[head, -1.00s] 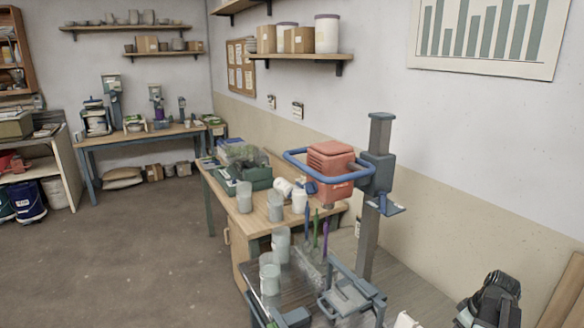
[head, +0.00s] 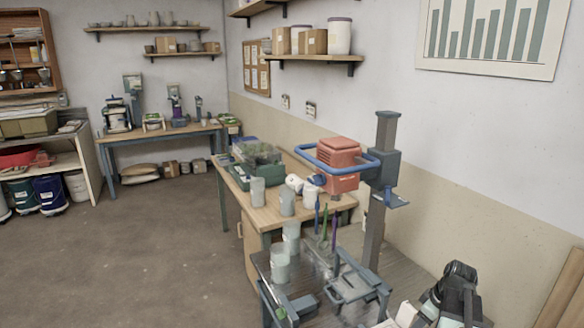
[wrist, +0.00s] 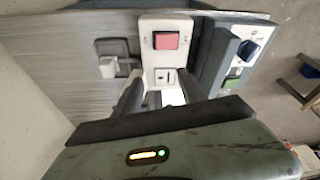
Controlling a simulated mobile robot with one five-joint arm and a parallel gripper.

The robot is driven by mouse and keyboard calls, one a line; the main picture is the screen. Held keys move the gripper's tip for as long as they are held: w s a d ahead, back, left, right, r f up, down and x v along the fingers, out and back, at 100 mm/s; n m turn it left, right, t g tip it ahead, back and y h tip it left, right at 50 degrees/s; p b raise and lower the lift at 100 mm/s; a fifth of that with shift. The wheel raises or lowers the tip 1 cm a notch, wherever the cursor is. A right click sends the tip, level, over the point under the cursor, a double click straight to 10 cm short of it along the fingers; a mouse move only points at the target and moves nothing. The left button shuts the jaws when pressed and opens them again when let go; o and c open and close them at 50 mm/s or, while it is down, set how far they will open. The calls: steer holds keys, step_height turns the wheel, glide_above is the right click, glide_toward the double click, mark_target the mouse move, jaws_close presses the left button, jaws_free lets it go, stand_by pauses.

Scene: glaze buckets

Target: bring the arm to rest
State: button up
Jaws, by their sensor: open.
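My gripper (wrist: 160,92) shows in the wrist view with its two dark fingers apart and nothing held between them. Beyond the fingers is a white panel (wrist: 152,32) with a red square switch (wrist: 165,40) and a socket below it. I cannot tell the exact gap between the fingertips and the panel. In the head view, my arm (head: 455,292) is folded at the lower right, and its fingers cannot be made out there.
A red mixer (head: 334,165) with a blue handle hangs on a grey column by the wall. Grey-white cups (head: 280,264) stand on the near bench. A wooden workbench (head: 233,185) lies behind. The floor (head: 150,255) at left is clear.

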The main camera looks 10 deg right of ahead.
steer(key=w+a+n+g, duration=0.1)
steer(key=w+a, duration=0.2)
steer(key=a, duration=0.7)
steer(key=w+a+n, duration=0.2)
steer(key=w+a, duration=0.1)
steer(key=a, duration=0.8)
steer(key=s+a+m+g+h, duration=0.1)
steer(key=s+a+m, duration=0.4)
steer(key=a+m, duration=0.4)
steer(key=a, duration=0.3)
steer(key=shift+s+a+f+g, duration=0.15)
steer(key=shift+a+f+g, duration=0.15)
steer(key=shift+a+f, duration=0.05)
